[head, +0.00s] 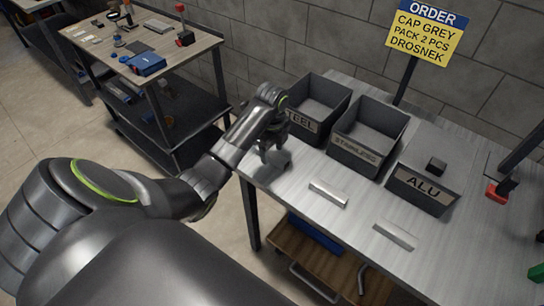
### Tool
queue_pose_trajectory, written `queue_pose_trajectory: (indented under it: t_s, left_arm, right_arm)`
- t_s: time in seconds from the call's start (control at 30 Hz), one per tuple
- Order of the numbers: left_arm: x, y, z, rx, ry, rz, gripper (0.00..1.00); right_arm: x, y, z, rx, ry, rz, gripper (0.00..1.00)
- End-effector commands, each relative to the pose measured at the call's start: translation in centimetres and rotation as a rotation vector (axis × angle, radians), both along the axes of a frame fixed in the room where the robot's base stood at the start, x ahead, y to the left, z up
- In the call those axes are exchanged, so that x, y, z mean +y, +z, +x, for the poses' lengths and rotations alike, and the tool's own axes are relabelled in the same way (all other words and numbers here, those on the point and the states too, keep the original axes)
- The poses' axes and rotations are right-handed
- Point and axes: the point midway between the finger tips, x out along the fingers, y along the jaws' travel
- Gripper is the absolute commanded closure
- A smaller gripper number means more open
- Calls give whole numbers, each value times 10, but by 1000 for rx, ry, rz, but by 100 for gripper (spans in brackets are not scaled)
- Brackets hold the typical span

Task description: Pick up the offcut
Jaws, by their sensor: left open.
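Two short silvery metal pieces lie flat and apart on the metal-topped table. One offcut (328,194) lies in front of the STAINLESS bin, and another offcut (395,235) lies nearer the front edge, to its right. I cannot tell which of them the task means. My left gripper (274,158) is open over the table's left corner, in front of the STEEL bin and to the left of both pieces. It touches neither piece. Its fingers are small and partly blurred against the tabletop. My right gripper is not in view.
Dark bins marked STEEL (304,122), STAINLESS (356,151) and ALU (422,188) stand in a row behind the pieces. A small dark block (436,166) shows at the ALU bin. An order sign (422,33) stands behind. The tabletop around both pieces is clear.

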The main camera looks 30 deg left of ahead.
Motion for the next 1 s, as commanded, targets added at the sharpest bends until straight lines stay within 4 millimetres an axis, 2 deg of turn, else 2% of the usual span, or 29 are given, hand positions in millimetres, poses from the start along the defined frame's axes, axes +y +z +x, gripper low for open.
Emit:
queue_pose_trajectory:
  t_s: [0.1,0.3,0.7,1.0]
  left_arm:
    - [0,-7,0,1,-1,0,47]
    - [0,-7,0,0,-1,1,47]
    - [0,-7,0,0,0,1,99]
    - [0,-1,1,-3,-1,1,99]
  right_arm:
    - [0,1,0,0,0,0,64]
    - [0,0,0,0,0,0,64]
    - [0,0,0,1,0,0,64]
    - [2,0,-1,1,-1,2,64]
